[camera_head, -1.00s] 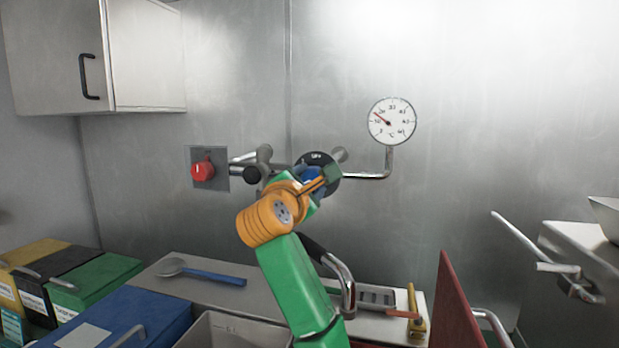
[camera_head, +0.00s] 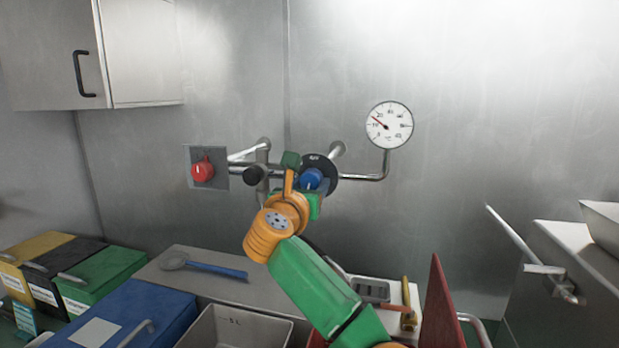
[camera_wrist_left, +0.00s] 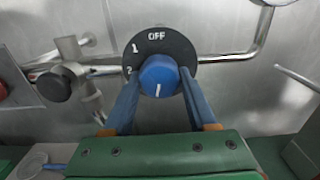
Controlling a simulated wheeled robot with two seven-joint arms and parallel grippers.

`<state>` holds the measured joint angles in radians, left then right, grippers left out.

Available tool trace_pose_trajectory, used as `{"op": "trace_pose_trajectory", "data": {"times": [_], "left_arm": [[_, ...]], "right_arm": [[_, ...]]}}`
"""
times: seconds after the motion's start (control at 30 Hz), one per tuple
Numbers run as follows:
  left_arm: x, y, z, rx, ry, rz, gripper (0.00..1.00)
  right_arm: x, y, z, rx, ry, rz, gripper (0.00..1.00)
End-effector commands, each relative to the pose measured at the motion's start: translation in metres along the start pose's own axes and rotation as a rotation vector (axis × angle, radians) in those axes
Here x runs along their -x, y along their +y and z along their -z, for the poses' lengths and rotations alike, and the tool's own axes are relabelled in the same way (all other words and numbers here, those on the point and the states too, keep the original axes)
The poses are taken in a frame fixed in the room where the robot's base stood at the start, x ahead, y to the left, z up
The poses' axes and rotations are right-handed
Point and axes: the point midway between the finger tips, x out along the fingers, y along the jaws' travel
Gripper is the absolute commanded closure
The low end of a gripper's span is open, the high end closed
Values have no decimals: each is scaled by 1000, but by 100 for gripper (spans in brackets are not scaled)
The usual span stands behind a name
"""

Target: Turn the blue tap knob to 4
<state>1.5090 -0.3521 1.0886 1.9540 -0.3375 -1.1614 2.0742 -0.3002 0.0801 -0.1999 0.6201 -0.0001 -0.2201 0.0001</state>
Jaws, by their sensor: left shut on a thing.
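The blue tap knob (camera_head: 311,180) sits on a round black dial (camera_head: 331,176) on the wall pipes. My left gripper (camera_head: 302,184) is closed around the knob. In the left wrist view its two blue fingers hold the sides of the knob (camera_wrist_left: 160,77). The knob's white mark points down and slightly left. The dial (camera_wrist_left: 166,42) shows OFF at the top, with 1 and 2 down its left side. The lower part of the dial and any further numbers there are hidden by the knob and gripper. My right gripper is in neither view.
A red knob (camera_head: 203,170) is on a wall plate to the left. A round gauge (camera_head: 389,126) stands on a pipe to the upper right. Below are a blue-handled ladle (camera_head: 215,270), a grey bin (camera_head: 238,330) and a red panel (camera_head: 438,308).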

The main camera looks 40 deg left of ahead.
Motion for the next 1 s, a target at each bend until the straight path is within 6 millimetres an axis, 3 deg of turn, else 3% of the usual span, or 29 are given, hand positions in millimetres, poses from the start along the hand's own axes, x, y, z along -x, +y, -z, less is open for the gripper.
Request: {"op": "trace_pose_trajectory", "data": {"times": [0.33, 0.87, 0.9, 1.0], "left_arm": [[0, 0, -3, 124, -5, 0, 98], [0, -1, -2, 145, -7, 0, 98], [0, -1, -2, 145, -7, 1, 37], [0, -1, -2, 145, -6, 0, 12]], "right_arm": [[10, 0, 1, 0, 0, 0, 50], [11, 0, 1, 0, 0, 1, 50], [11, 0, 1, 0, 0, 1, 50], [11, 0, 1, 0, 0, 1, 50]]}}
